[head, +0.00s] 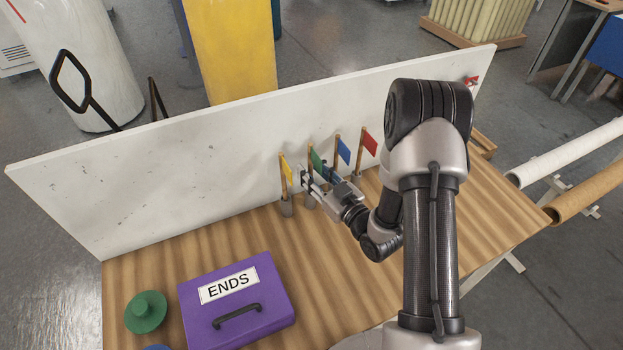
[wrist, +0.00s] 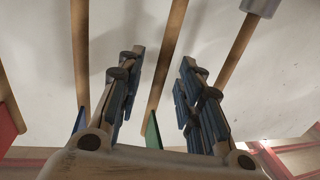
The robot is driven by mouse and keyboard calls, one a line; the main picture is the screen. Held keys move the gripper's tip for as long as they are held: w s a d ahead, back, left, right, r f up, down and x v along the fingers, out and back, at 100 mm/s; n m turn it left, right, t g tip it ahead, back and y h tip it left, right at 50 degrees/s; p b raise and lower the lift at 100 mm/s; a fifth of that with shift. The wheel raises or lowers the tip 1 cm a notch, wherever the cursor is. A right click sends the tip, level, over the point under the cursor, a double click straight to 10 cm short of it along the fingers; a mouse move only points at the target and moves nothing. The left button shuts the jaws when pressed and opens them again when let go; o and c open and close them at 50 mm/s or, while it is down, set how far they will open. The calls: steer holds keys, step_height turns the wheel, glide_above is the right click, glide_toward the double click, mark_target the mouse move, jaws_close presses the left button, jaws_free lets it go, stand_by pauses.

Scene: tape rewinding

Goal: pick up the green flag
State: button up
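The green flag (head: 317,161) stands upright in a row of flags in front of the white board, second from the left in the head view. My gripper (head: 313,180) is at its pole, below the cloth. In the wrist view the green cloth (wrist: 152,131) and its wooden pole show between the two fingers of my gripper (wrist: 160,62). The fingers are apart, with a gap visible on both sides of the pole. The base of the green flag is partly hidden by the gripper in the head view.
A yellow flag (head: 287,168) stands close on the left, a blue flag (head: 343,150) and a red flag (head: 368,142) on the right. The white board (head: 180,170) rises behind. A purple ENDS box (head: 270,288) and green knobbed disc (head: 146,312) are on the wooden table (head: 140,262).

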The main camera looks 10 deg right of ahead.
steer(key=shift+w+a, duration=0.25)
steer(key=shift+w, duration=0.3)
steer(key=shift+c, duration=0.5)
jaws_close()
